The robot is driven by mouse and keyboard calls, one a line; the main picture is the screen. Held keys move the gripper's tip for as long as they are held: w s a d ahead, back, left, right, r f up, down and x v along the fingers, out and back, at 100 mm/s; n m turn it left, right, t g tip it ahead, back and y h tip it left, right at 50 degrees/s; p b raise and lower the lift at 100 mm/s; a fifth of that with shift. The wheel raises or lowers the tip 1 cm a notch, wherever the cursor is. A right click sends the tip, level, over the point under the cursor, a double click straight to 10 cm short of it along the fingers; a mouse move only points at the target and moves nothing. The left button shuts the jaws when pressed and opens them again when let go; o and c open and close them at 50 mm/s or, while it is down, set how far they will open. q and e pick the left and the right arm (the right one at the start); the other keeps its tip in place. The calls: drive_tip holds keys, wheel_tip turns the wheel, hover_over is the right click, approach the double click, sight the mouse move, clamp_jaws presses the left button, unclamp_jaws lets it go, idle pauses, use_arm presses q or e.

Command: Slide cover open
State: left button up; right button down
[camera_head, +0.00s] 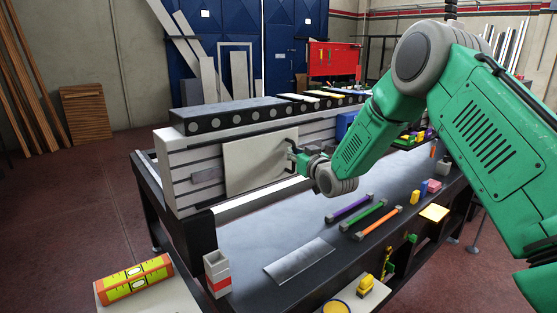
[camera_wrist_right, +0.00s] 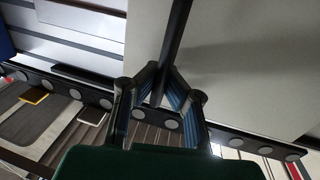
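The cover (camera_head: 260,161) is a flat pale panel standing upright on the front of the slatted grey wall. It also shows in the right wrist view (camera_wrist_right: 245,65) as a large light sheet. A thin dark handle (camera_wrist_right: 176,35) runs along the cover's surface. My right gripper (camera_head: 293,151) is at the cover's right edge in the head view. In the right wrist view, its two fingers (camera_wrist_right: 161,72) close in from both sides on the dark handle, which lies between the tips. My left gripper is not in view.
The slatted wall (camera_head: 184,172) stands along the back of the dark table (camera_head: 240,240). Purple, green and orange bars (camera_head: 363,216) and a grey plate (camera_head: 299,259) lie on the tabletop. A dark perforated rail (camera_head: 230,112) tops the wall.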

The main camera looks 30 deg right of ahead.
drive_tip(key=d, duration=0.6)
drive_tip(key=d+b, duration=0.1)
drive_tip(key=d, duration=0.3)
drive_tip(key=shift+w, duration=0.4)
drive_tip(key=c, duration=1.6)
unclamp_jaws()
drive_tip(key=shift+s+d, duration=0.1)
drive_tip(key=s+a, duration=0.1)
drive_tip(key=s, duration=1)
drive_tip(key=shift+s+a+f, duration=0.15)
drive_tip(key=shift+s+a, duration=0.05)
drive_tip(key=shift+s, duration=0.2)
